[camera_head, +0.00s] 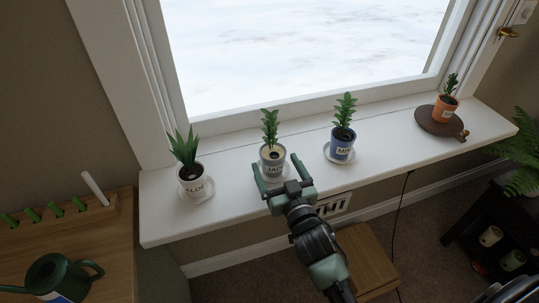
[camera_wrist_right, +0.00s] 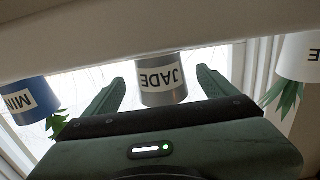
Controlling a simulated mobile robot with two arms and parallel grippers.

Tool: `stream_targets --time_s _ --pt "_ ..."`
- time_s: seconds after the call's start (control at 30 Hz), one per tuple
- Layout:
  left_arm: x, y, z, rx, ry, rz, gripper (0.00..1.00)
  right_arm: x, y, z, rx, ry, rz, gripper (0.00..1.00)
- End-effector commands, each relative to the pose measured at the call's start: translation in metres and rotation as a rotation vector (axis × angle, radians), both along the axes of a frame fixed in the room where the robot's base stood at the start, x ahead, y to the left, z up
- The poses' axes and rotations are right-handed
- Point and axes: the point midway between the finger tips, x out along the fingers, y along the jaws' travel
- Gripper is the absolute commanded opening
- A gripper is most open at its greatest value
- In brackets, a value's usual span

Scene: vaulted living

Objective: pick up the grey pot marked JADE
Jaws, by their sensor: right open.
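The grey pot marked JADE (camera_head: 273,164) stands upright on a saucer on the white window sill, with a leafy green plant in it. In the right wrist view the grey pot (camera_wrist_right: 162,95) appears upside down, its JADE label facing me. My right gripper (camera_head: 277,170) is open, reaching in from the front, with one finger on each side of the pot. Its fingers show left and right of the pot in the wrist view, with gaps, so I see no contact. My left gripper is in neither view.
On the sill (camera_head: 225,212), a white ALOE pot (camera_head: 190,184) stands left, a blue pot (camera_head: 343,149) close right, and an orange pot (camera_head: 446,111) on a dark round board far right. A wooden table (camera_head: 105,240) with a green watering can (camera_head: 50,275) is at left.

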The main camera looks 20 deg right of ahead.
Motion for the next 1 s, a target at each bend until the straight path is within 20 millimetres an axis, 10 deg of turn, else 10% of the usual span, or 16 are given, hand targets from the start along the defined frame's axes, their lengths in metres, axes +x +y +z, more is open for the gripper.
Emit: stream_targets --time_s 0.43,0.77,1.0 --pt "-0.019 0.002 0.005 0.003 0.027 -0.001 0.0 0.06 0.003 -0.004 0.0 0.0 0.0 0.87" --pt "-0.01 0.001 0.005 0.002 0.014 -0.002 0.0 0.067 0.003 -0.006 0.0 0.001 0.0 0.87" --pt "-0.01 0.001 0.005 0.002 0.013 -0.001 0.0 0.067 0.003 -0.006 0.0 0.001 0.0 0.23"
